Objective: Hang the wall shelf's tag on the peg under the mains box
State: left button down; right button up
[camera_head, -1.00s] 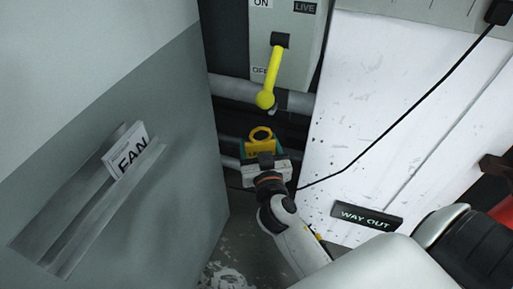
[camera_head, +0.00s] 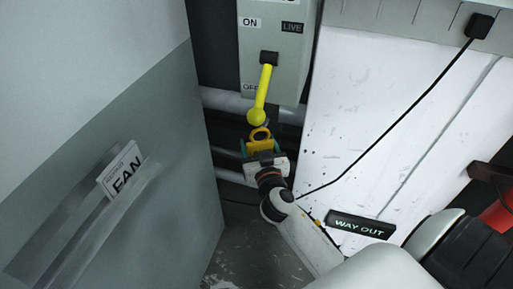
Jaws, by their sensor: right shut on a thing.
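The mains box (camera_head: 270,30) is a grey box with ON, LIVE and OFF labels. Its yellow lever (camera_head: 263,95) points down towards OFF. The peg under the box is mostly hidden by the lever's knob and the tag. My right gripper (camera_head: 262,152) is shut on a yellow tag (camera_head: 260,142) with a ring-shaped top. The tag's ring (camera_head: 260,133) is just below the lever's knob, close to the box's underside. I cannot tell whether the ring is around the peg. My left gripper is not in view.
A grey cabinet with a FAN card (camera_head: 122,171) in a slanted holder fills the left. Pipes (camera_head: 228,101) run behind the gripper. A white panel (camera_head: 390,110) with a black cable and a WAY OUT sign (camera_head: 360,224) stands at the right.

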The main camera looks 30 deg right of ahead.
jog(key=shift+w+d+f+b, duration=0.2)
jog(key=shift+w+d+f, duration=0.1)
jog(key=shift+w+d, duration=0.5)
jog(key=shift+w+d+f+b, duration=0.25)
jog(key=shift+w+d, duration=0.35)
jog(key=shift+d, duration=0.25)
jog(key=o, duration=1)
